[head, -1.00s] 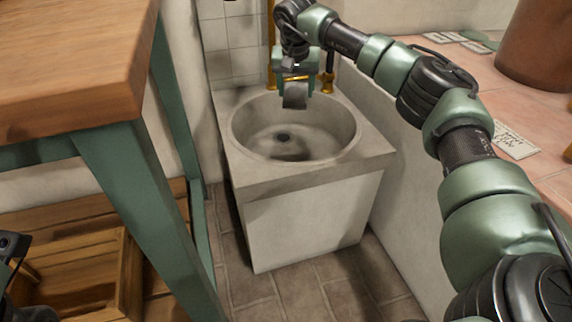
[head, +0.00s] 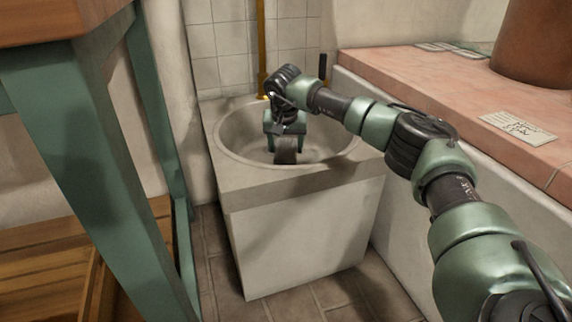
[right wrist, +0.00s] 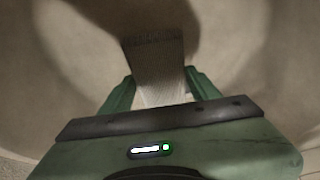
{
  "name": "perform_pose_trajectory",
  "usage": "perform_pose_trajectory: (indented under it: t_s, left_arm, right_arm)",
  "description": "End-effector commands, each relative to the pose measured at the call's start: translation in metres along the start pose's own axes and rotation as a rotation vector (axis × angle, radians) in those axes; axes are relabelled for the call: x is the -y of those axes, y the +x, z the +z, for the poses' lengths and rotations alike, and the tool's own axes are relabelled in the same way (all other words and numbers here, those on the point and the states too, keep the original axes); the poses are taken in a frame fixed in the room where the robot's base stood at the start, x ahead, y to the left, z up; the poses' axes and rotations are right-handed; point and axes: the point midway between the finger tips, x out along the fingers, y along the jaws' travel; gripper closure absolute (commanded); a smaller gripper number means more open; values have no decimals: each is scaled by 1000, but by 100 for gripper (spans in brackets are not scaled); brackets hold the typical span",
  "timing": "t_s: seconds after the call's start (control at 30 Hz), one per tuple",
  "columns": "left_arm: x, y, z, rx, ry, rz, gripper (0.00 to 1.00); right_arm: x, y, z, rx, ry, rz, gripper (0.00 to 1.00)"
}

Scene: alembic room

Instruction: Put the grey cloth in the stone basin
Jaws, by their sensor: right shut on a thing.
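The stone basin (head: 228,178) is a square block with a round bowl, standing in the corner between the tiled wall and the pink counter. My right gripper (head: 285,140) is down within the bowl's opening and shut on the grey cloth (head: 286,152). The cloth hangs below the fingers, inside the bowl. In the right wrist view the cloth (right wrist: 158,65) extends between the two green fingers, with the bowl's curved wall around it. I cannot tell whether the cloth touches the bowl's bottom. My left gripper is not in view.
A green-legged wooden table (head: 90,150) stands close on the left, with wooden slats (head: 45,255) below. A pink tiled counter (head: 430,85) with a paper card (head: 517,127) and a brown pot (head: 547,45) lies on the right. A brass pipe (head: 261,45) rises behind the basin.

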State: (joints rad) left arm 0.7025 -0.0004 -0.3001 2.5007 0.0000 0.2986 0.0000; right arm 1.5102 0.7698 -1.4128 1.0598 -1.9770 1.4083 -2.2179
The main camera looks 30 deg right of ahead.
Motion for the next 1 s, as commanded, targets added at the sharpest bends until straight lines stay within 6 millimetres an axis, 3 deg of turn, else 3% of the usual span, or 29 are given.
perform_pose_trajectory:
  t_s: [0.27, 0.67, 0.7, 0.73, 1.0]
  left_arm:
    - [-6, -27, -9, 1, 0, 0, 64]
    - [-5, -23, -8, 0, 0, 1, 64]
    - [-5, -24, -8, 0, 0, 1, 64]
    - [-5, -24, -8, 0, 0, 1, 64]
    - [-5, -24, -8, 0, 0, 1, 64]
  right_arm:
    - [-1, 38, 16, 2, -1, 2, 78]
    - [0, 40, 17, 1, 0, 1, 78]
    - [0, 40, 17, 1, 0, 1, 28]
    - [0, 40, 17, 1, 0, 1, 20]
    - [0, 40, 17, 1, 0, 1, 17]
